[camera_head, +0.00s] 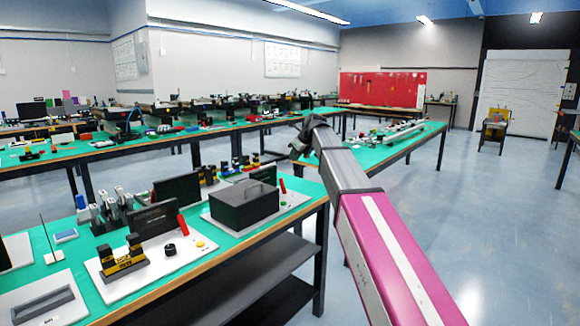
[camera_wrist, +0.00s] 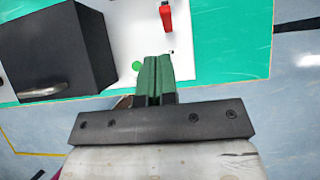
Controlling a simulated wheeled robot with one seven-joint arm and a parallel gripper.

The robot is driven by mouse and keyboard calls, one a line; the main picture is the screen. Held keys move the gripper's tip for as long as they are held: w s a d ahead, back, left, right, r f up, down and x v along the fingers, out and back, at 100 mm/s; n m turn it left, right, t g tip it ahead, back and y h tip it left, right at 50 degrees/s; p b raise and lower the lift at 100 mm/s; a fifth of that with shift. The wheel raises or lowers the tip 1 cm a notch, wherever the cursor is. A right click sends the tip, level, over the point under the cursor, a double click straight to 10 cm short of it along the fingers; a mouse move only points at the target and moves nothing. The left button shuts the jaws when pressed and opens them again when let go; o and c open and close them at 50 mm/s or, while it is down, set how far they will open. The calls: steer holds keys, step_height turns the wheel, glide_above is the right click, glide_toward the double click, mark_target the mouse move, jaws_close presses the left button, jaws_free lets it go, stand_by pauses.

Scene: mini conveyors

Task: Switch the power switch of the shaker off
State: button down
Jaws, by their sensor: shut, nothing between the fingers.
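A dark box-shaped device (camera_head: 243,203) stands on a white base plate (camera_head: 212,224) on the near table and may be the shaker. The box also shows at the left of the wrist view (camera_wrist: 62,48), with a grey handle. A red upright piece (camera_wrist: 166,17) stands on the plate to its right; it also shows in the head view (camera_head: 282,185). I cannot tell whether it is the power switch. A green round spot (camera_wrist: 137,66) lies just left of my fingertips. My gripper (camera_wrist: 155,58) is shut and empty over the plate, its green fingers together.
A second white plate (camera_head: 192,246) in front carries a yellow-and-black device (camera_head: 124,262), a black knob (camera_head: 169,250) and another red piece (camera_head: 183,224). The green table (camera_head: 225,238) holds several other instruments. Open blue floor (camera_head: 490,235) lies to the right.

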steer(key=shift+v, duration=1.1)
steer(key=shift+w+a+r, duration=0.1)
steer(key=shift+a, duration=0.05)
